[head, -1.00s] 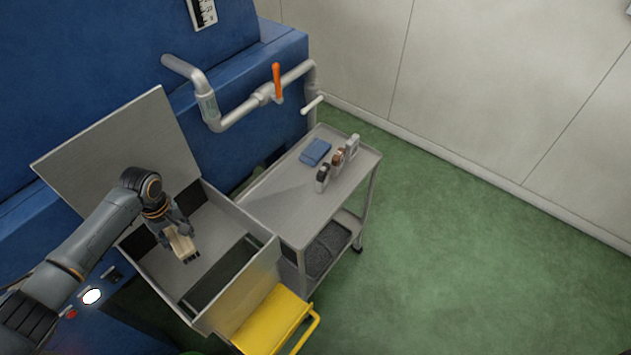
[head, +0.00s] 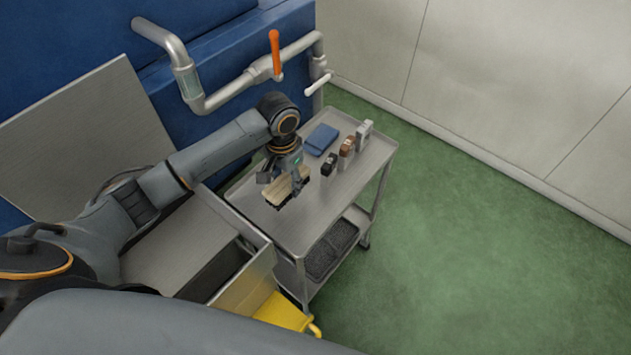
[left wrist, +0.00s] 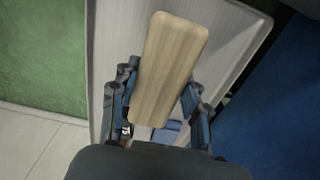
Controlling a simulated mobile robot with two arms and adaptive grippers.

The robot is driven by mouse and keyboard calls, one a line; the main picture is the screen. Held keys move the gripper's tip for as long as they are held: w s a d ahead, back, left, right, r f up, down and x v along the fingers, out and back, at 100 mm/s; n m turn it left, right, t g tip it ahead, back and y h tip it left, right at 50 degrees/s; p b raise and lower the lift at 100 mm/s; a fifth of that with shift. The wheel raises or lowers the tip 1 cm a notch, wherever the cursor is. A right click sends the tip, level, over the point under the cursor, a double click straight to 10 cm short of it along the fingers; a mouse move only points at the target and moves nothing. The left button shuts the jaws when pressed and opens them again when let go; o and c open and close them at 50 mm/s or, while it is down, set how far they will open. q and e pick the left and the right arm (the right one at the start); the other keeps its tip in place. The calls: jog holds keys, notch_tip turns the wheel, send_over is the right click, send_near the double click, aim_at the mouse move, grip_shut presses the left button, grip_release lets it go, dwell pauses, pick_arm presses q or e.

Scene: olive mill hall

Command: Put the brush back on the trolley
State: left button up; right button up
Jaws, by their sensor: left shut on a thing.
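The brush (head: 284,188) has a pale wooden block with dark bristles showing below it. My left gripper (head: 283,181) is shut on the brush, over the near-left part of the trolley top. The trolley (head: 302,220) is grey metal with a raised rim and a lower shelf. In the left wrist view the wooden block (left wrist: 168,68) lies between the two fingers, with the trolley top (left wrist: 226,35) behind it. I cannot tell whether the bristles touch the top. My right gripper is not in view.
A blue cloth (head: 321,139) and several small bottle-like items, one black (head: 329,164), one brown (head: 347,147), stand on the trolley's far part. The open metal bin (head: 252,292) adjoins the trolley on the left. A yellow step (head: 283,312) is in front. Pipes (head: 225,92) run behind.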

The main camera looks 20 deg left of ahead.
aim_at(286, 181)
pick_arm(q)
jog(key=f, duration=0.8)
jog(key=shift+s+p, duration=0.2)
jog(key=shift+p, duration=0.15)
jog(key=o, duration=1.1)
jog(key=shift+f, duration=0.1)
notch_tip(286, 181, up, 12)
jog(key=shift+r+b, duration=0.2)
jog(key=shift+b, duration=0.25)
